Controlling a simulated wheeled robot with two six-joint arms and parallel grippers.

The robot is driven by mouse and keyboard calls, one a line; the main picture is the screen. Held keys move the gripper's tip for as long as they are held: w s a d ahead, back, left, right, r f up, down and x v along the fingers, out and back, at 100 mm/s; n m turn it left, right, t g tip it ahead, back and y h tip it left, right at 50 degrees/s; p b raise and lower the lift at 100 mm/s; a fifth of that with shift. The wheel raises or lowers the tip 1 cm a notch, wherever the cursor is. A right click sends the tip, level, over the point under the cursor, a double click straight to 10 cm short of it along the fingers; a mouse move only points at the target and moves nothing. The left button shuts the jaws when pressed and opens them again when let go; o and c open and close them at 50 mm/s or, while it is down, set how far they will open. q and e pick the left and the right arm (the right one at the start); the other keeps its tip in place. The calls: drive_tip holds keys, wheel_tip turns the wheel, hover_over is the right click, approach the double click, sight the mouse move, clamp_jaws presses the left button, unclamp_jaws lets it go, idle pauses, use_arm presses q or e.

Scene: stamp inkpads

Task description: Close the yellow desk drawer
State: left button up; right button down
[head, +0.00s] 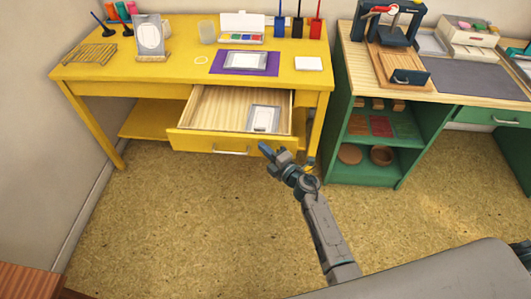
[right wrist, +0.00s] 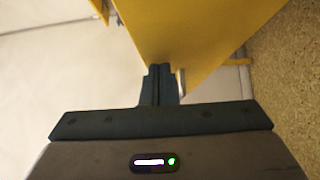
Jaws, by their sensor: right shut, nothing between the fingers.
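The yellow desk (head: 165,62) stands against the back wall. Its yellow drawer (head: 195,140) is pulled out, and the pale wooden inside shows. A silver handle (head: 230,151) is on the drawer front. My right gripper (head: 267,150) is shut and empty, at the right part of the drawer front, off to the right of the handle. In the right wrist view the closed fingertips (right wrist: 160,70) are right at a yellow panel (right wrist: 195,40); I cannot tell whether they touch it. My left gripper is not in view.
A grey-framed item (head: 264,118) lies in the drawer. The desktop holds a purple mat (head: 225,68), a paint set (head: 242,27) and a picture frame (head: 149,35). A green workbench (head: 345,105) stands to the right. The floor (head: 170,220) in front is clear.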

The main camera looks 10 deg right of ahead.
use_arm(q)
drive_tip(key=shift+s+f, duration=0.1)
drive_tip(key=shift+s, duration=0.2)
